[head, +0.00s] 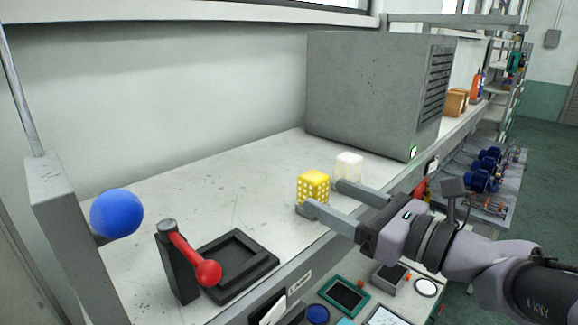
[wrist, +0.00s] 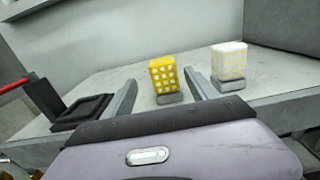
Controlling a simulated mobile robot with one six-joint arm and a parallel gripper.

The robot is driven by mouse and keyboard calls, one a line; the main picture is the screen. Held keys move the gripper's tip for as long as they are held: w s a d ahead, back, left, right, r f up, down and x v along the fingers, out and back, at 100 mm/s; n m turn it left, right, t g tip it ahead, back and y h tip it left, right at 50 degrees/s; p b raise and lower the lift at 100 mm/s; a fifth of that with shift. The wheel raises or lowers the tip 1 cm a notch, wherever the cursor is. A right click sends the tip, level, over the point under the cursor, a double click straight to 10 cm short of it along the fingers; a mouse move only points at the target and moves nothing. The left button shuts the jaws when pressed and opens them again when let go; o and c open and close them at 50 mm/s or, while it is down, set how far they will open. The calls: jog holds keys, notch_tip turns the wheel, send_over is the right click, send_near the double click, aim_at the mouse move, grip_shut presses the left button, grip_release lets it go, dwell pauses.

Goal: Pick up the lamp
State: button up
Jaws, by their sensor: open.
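Two lamp-like blocks with gridded faces stand upright on the pale bench, each on a small grey base. The yellow lamp (head: 313,186) is nearer the front edge and also shows in the wrist view (wrist: 163,75). The white lamp (head: 348,166) is behind it to the right, and to the right in the wrist view (wrist: 229,62). My gripper (head: 325,195) is open and empty, its fingers reaching over the bench edge. In the wrist view, the yellow lamp appears between the fingers (wrist: 160,80) and the white lamp outside the right finger. I cannot tell whether a finger touches the yellow lamp.
A big grey vented cabinet (head: 365,95) stands behind the lamps. A black square tray (head: 236,265), a red-knobbed lever (head: 207,272) and a blue ball (head: 117,213) are at left. Parts sit below the front edge.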

aim_at(301, 179)
jog(key=p+x, duration=0.2)
jog(key=x, duration=0.6)
jog(key=shift+w+d+r, duration=0.15)
jog(key=shift+w+d, duration=0.05)
jog(key=shift+w+a, duration=0.15)
jog(key=shift+w, duration=0.15)
jog(key=shift+s, duration=0.3)
jog(key=c, duration=0.3)
grip_shut()
